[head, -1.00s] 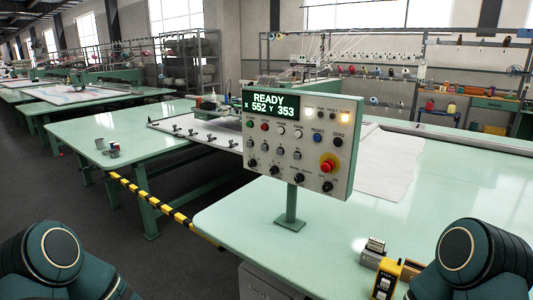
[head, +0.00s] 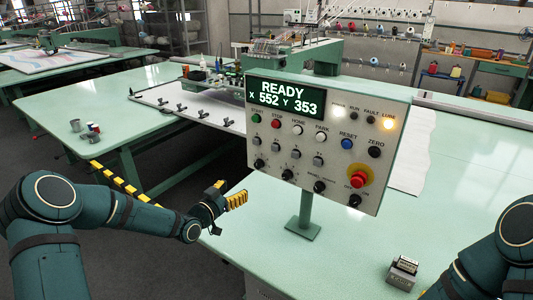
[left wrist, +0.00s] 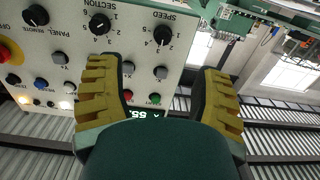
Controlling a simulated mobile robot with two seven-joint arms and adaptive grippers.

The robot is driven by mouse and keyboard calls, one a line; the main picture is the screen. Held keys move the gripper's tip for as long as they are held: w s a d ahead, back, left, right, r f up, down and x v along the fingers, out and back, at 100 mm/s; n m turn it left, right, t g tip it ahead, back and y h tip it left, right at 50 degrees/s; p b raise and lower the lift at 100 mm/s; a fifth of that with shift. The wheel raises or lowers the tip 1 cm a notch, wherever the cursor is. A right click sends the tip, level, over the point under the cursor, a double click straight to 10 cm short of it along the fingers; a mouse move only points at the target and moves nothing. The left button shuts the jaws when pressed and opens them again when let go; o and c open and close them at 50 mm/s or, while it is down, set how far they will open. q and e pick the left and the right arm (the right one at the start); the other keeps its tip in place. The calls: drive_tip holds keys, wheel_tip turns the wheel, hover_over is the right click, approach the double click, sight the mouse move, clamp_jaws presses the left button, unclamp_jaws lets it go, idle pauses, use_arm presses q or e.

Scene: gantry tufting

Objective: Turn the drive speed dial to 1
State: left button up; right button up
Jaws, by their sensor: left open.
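The control panel (head: 312,140) is a pale upright box on a post; its screen reads READY, X 552 Y 353. The speed dial (head: 259,163) is a black knob at the lower left of its face. It also shows in the left wrist view (left wrist: 163,35), inverted, labelled SPEED with small numbers; its exact setting is hard to read. My left gripper (head: 228,193) is open and empty, left of and below the panel, apart from it. In the left wrist view its yellow fingers (left wrist: 160,70) spread either side of the dial's column. My right gripper is not in view.
A black section dial (left wrist: 99,23) is beside the speed dial. A red emergency stop (head: 358,180) sits at the panel's lower right. A small metal device (head: 403,272) lies on the green table (head: 350,245); the table between is clear.

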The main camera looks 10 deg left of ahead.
sight(257, 165)
use_arm(q)
drive_tip(key=x, duration=0.5)
drive_tip(key=r+x, duration=0.1)
drive_tip(key=x, duration=0.8)
drive_tip(key=shift+w+a+r, duration=0.2)
drive_tip(key=shift+w+r, duration=0.2)
clamp_jaws()
